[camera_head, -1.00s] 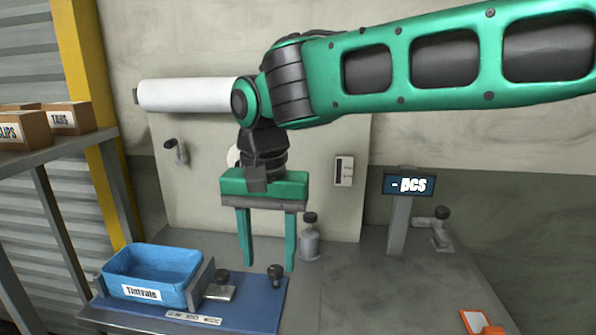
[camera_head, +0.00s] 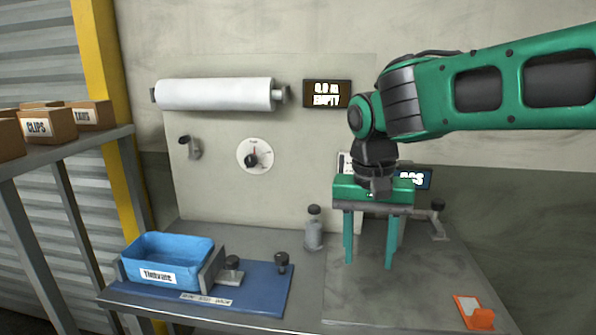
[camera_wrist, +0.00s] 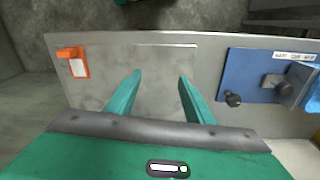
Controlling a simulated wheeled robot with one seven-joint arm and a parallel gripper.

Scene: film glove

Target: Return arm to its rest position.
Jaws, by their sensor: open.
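My gripper (camera_head: 368,262) hangs at the end of my green arm, over the right part of the grey bench (camera_head: 300,318). Its two green fingers point down, apart, with nothing between them. In the wrist view my gripper (camera_wrist: 158,75) is also open and empty, with bare bench top beyond the fingertips. My arm reaches in from the right edge of the head view. It covers part of a small display on a post (camera_head: 425,180).
A blue bin (camera_head: 190,252) stands on a blue mat (camera_head: 262,290) at the left. A dispenser bottle (camera_head: 313,232) stands at the back, an orange holder (camera_head: 474,312) at the front right. The back panel carries a white roll (camera_head: 215,94), a dial (camera_head: 255,156) and a display (camera_head: 327,94).

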